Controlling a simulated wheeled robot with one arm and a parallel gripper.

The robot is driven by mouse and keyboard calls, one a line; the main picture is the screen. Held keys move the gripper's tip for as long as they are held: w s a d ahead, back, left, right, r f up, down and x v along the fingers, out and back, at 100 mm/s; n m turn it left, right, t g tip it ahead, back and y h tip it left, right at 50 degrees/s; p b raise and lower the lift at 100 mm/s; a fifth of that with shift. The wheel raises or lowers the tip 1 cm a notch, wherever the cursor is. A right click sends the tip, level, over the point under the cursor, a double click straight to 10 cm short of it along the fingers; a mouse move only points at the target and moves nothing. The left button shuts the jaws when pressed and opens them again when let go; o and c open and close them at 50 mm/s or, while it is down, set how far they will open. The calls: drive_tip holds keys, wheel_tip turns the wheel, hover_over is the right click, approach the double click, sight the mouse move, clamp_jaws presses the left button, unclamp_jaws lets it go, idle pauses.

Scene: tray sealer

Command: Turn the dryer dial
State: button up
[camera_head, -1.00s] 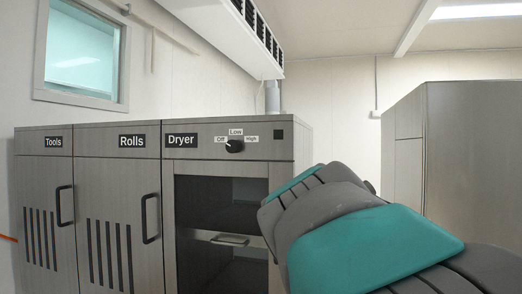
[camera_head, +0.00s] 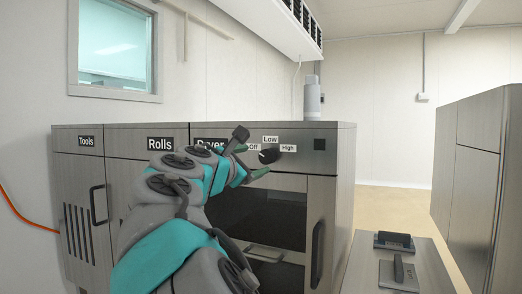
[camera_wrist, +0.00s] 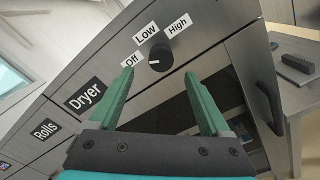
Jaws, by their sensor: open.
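The dryer dial is a round black knob (camera_head: 271,154) on the metal panel of the Dryer cabinet, with Off, Low and High labels around it. It also shows in the wrist view (camera_wrist: 161,57), where its white mark points toward the Off side. My gripper (camera_head: 252,162) is just left of the dial in the head view. In the wrist view my gripper (camera_wrist: 160,76) has its two green fingers spread apart, with the dial ahead and between the tips. The fingers hold nothing. Whether a tip touches the dial cannot be told.
The Dryer's door handle (camera_head: 318,254) stands out below the dial. The Tools and Rolls cabinets stand to the left. A lower metal counter (camera_head: 433,262) with dark handled objects (camera_head: 399,271) is at the right, beside a tall metal cabinet (camera_head: 482,180). A grey cylinder (camera_head: 312,100) stands on top.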

sight(266, 157)
drive_tip(key=x, duration=0.7)
drive_tip(key=shift+w+d+f, duration=0.1)
drive_tip(key=shift+w+d, duration=0.15)
clamp_jaws()
idle(0.5)
